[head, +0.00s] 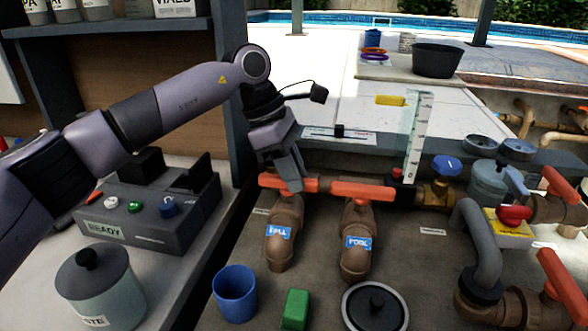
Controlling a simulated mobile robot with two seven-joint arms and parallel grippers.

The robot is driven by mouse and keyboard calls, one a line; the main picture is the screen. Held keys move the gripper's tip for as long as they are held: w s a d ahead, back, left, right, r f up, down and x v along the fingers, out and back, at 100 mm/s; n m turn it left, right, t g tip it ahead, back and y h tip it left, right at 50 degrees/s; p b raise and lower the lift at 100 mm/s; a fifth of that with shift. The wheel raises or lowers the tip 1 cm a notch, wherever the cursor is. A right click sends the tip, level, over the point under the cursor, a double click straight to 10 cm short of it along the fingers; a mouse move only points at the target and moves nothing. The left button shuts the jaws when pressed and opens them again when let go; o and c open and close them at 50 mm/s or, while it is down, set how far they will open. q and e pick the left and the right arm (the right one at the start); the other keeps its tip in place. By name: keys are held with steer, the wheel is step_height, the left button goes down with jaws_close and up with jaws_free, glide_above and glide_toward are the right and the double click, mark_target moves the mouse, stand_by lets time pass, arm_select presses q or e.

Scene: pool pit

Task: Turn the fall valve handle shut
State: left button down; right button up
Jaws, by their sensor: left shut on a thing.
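The fall valve (283,248) is a brown pipe fitting with a blue "FALL" label, standing in the pit floor. Its orange handle (271,181) lies across the top of the pipe, running left to right in the picture. My left gripper (292,184) comes down from above and is shut on this handle, hiding part of it. Beside it on the right stands the pool valve (358,252) with a blue "POOL" label. Its orange handle (365,191) also lies crosswise, its left end close to the fall handle's right end. My right gripper is out of view.
A control box (150,215) and a lidded jar (100,290) stand left. A blue cup (235,292), a green block (295,309) and a round lid (375,308) are in front. A clear upright scale (416,140) and more pipes (480,240) stand right.

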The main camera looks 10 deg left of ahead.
mark_target(278, 177)
arm_select(q)
steer(key=shift+f, duration=0.15)
steer(key=c, duration=1)
jaws_free()
steer(key=shift+v, duration=3.65)
